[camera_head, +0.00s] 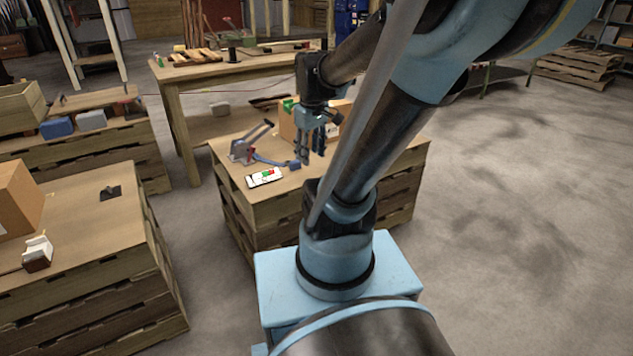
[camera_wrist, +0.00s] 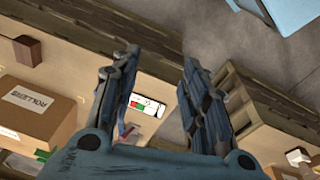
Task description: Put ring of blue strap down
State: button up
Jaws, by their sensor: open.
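My gripper (camera_head: 312,157) is open and low over the top of the middle wooden crate stack (camera_head: 228,172). It also shows in the wrist view (camera_wrist: 160,72), with its two fingers apart and nothing held between them. Blue strap (camera_head: 270,161) lies on the crate top just left of my gripper, running from a grey and red tool (camera_head: 243,148) towards the fingers. I cannot tell whether the strap touches a finger or forms a full ring. In the wrist view, the strap is mostly hidden behind the gripper.
A white card with red and green marks (camera_head: 264,177) lies near the crate top's front edge. A cardboard box (camera_wrist: 38,106) stands close behind my gripper. A wooden workbench (camera_head: 215,73) is farther back. Another crate stack (camera_head: 95,225) is left. Open floor lies right.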

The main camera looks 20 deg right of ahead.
jog(key=s+f+m, duration=0.5)
jog(key=s, duration=0.4)
jog(key=shift+m+t, duration=0.3)
jog(key=shift+w+a+f, duration=0.1)
jog(key=shift+w+f, duration=0.15)
jog(key=shift+w, duration=0.2)
dwell(0.4)
